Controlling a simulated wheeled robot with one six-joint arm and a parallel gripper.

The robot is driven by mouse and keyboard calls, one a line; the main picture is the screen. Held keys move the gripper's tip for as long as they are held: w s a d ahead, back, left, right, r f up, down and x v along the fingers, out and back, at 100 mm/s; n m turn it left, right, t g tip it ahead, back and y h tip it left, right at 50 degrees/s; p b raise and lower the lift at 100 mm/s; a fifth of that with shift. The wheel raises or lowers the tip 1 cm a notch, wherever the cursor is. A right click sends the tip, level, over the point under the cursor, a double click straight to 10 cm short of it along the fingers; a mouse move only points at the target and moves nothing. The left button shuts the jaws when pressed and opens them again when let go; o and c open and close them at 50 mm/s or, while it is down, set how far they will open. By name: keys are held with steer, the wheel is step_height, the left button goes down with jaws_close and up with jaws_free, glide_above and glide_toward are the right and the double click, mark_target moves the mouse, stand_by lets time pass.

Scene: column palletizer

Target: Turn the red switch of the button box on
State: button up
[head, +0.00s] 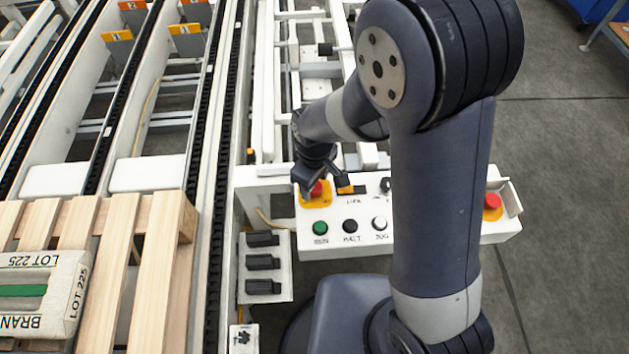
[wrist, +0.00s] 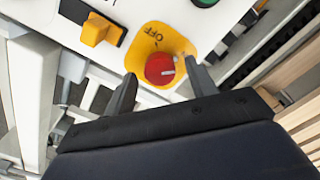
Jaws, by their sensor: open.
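The white button box (head: 400,233) stands right of the conveyor. Its red switch (head: 317,188) is a round knob on a yellow plate (head: 316,201) at the box's left end, partly hidden by my gripper. In the wrist view the red switch (wrist: 159,69) has a pale pointer mark aimed right, and "OFF" is printed on the yellow plate (wrist: 150,36) above it. My gripper (wrist: 158,76) is open, with one finger on each side of the knob. Whether the fingers touch it I cannot tell. In the head view my gripper (head: 322,184) is over the knob.
The box also carries a green button (head: 320,228), a black button (head: 350,226), a white button (head: 379,223) and a red button (head: 492,202) at the right. A yellow lever (wrist: 96,29) sits close beside the switch. A wooden pallet (head: 155,265) is at the left.

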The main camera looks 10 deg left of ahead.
step_height(320, 180, up, 10)
steer(key=shift+r, duration=0.15)
stand_by(0.5)
step_height(320, 180, down, 11)
steer(key=shift+r, duration=0.1)
stand_by(0.3)
stand_by(0.4)
